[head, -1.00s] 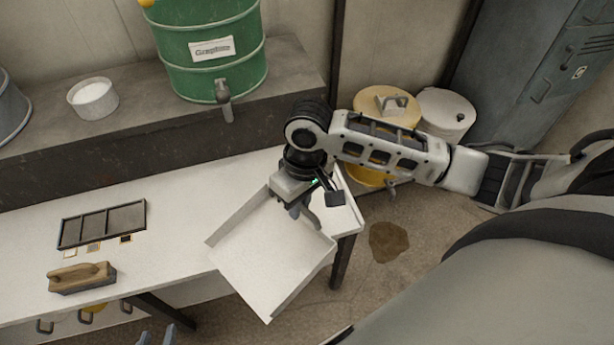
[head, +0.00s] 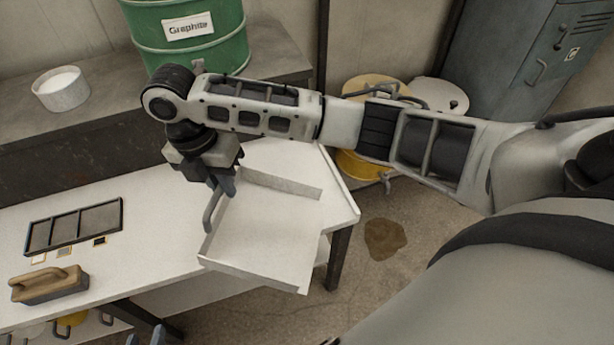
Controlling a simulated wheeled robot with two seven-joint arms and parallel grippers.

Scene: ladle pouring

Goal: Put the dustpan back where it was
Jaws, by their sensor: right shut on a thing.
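The white dustpan (head: 268,232) is a shallow square tray with low walls, over the right end of the white table and reaching past its front edge. I cannot tell whether it touches the table. My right gripper (head: 214,205) is shut on the dustpan at its left side, and the arm hides part of the grip. My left gripper (head: 146,338) shows only as two grey fingertips at the bottom edge, apart, with nothing seen between them.
A brush (head: 48,284) and a dark divided tray (head: 75,227) lie on the table's left part (head: 150,225). A green Graphite drum (head: 190,45) and a white bowl (head: 61,89) stand on the ledge behind. Yellow cans (head: 360,165) and a brown floor stain (head: 385,238) are right.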

